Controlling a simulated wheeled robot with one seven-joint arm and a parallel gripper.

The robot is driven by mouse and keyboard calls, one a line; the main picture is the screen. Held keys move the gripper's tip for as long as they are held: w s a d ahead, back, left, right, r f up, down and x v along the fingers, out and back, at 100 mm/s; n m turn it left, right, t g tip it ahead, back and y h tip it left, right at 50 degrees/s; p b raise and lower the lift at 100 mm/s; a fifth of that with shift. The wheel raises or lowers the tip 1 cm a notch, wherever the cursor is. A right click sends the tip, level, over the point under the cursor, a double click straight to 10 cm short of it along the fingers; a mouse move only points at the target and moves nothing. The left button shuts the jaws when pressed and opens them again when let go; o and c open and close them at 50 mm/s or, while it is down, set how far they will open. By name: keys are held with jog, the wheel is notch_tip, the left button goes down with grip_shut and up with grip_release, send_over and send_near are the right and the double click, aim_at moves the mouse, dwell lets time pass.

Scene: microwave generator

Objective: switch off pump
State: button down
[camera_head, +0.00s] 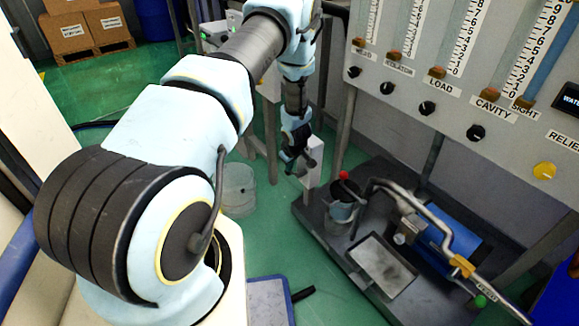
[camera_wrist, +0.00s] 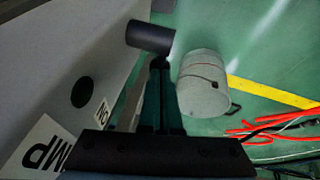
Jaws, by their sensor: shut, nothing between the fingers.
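The pump switch box is a pale grey box (camera_head: 313,176) low beside the pump skid in the head view. In the wrist view its face (camera_wrist: 60,60) fills the left side, with a label ending in "MP" (camera_wrist: 45,150) and a small "ON" label (camera_wrist: 101,108). A dark cylindrical handle (camera_wrist: 150,37) sticks out from the box, and a round black spot (camera_wrist: 82,92) is on its face. My gripper (camera_wrist: 161,64) is shut and empty, its tips close beside the handle; I cannot tell if they touch. In the head view my gripper (camera_head: 290,164) is at the box's left.
A pale bucket (camera_wrist: 203,84) stands on the green floor close by. The pump skid (camera_head: 350,250), with a blue motor (camera_head: 447,236) and a bent pipe, lies right of the box. The gauge panel (camera_head: 450,90) hangs above. Red hoses (camera_wrist: 280,125) lie on the floor.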

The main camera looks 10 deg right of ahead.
jog(key=r+p, duration=0.1)
jog(key=a+r+p, duration=0.1)
jog(key=r, duration=0.1)
jog(key=w+r, duration=0.1)
jog(key=r, duration=0.1)
jog(key=shift+a+p, duration=0.2)
jog(key=shift+p, duration=0.2)
jog(key=p+v, duration=0.1)
jog(key=v, duration=0.7)
jog(key=shift+r, duration=0.25)
jog(key=shift+a, duration=0.15)
jog(key=s+a+r+m+g+h, duration=0.1)
jog(key=s+a+r+m, duration=0.2)
jog(key=r, duration=0.5)
jog(key=s+a+r+m+h, duration=0.1)
jog(key=s+a+r, duration=0.3)
jog(key=r, duration=0.5)
jog(key=s+a+r+m+g+y, duration=0.1)
jog(key=s+a+r+m, duration=0.1)
jog(key=s+a+r, duration=0.5)
jog(key=s+a+r+m+g, duration=0.1)
jog(key=s+a+r+m, duration=0.2)
jog(key=s, duration=0.5)
notch_tip(320, 180, up, 21)
jog(key=n+p, duration=0.1)
jog(key=p, duration=2)
jog(key=shift+w+a+f, duration=0.15)
jog(key=shift+w+a, duration=0.05)
jog(key=shift+a, duration=0.3)
jog(key=shift+f, duration=0.1)
